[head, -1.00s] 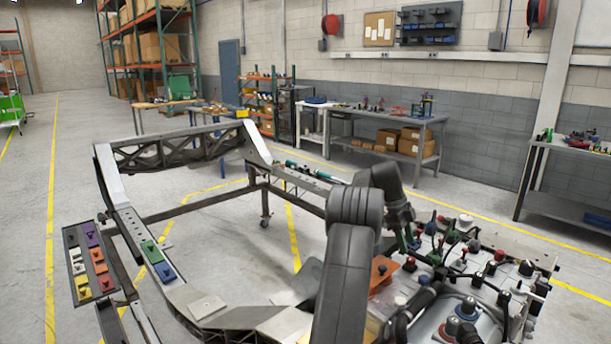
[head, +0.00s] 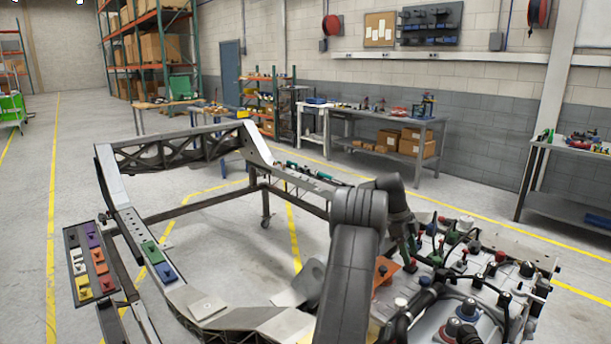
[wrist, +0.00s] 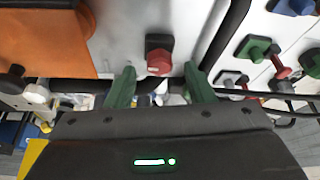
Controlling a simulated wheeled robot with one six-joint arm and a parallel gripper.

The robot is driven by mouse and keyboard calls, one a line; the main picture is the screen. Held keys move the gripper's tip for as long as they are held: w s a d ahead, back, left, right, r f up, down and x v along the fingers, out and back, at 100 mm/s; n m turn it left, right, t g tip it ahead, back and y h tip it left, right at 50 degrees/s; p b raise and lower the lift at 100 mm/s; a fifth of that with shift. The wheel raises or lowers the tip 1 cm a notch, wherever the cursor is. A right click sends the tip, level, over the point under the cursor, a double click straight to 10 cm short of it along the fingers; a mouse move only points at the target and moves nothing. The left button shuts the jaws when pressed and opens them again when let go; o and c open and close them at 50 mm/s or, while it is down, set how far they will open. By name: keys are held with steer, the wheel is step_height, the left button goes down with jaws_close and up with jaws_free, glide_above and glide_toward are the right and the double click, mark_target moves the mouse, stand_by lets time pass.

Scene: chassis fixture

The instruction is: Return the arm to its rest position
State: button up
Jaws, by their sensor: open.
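My gripper (wrist: 160,86) shows in the wrist view as two green fingers spread apart with nothing held between them. A red knob (wrist: 158,56) on a pale panel sits just beyond the fingertips, in line with the gap. In the head view my arm bends over at the elbow and my gripper (head: 411,243) points down over the crowded panel at the right of the chassis. Its fingertips are partly hidden there, so I cannot tell how high they are above the panel.
An orange plate (head: 384,271) with a knob lies close to my gripper, also in the wrist view (wrist: 45,40). Several knobs and cables crowd the panel (head: 470,280). The chassis frame (head: 205,307) curves to the left, with a tray of coloured parts (head: 73,240) beside it.

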steer(key=v, duration=1.3)
steer(key=x, duration=1.4)
steer(key=shift+s+d+f, duration=0.1)
steer(key=shift+s+f, duration=0.05)
steer(key=shift+f, duration=0.25)
steer(key=shift+n+b, duration=0.35)
steer(key=shift+n, duration=0.15)
steer(key=n+t+b, duration=0.1)
steer(key=n, duration=0.1)
steer(key=shift+n+h, duration=0.4)
steer(key=n, duration=0.1)
steer(key=n+t, duration=0.1)
steer(key=n, duration=0.1)
steer(key=n+t, duration=0.1)
steer(key=n, duration=0.1)
steer(key=shift+s+r, duration=0.2)
steer(key=shift+r, duration=0.05)
steer(key=n+p, duration=0.1)
steer(key=n, duration=0.1)
steer(key=n+t+p, duration=0.1)
steer(key=n, duration=0.1)
steer(key=shift+s+r+t+y, duration=0.1)
steer(key=shift+t+y, duration=0.2)
steer(key=n+t+p, duration=0.1)
steer(key=n+p, duration=0.2)
steer(key=p, duration=0.1)
steer(key=shift+y, duration=0.3)
steer(key=shift+s+n+p, duration=0.1)
steer(key=shift+n+p, duration=0.55)
steer(key=shift+n, duration=0.15)
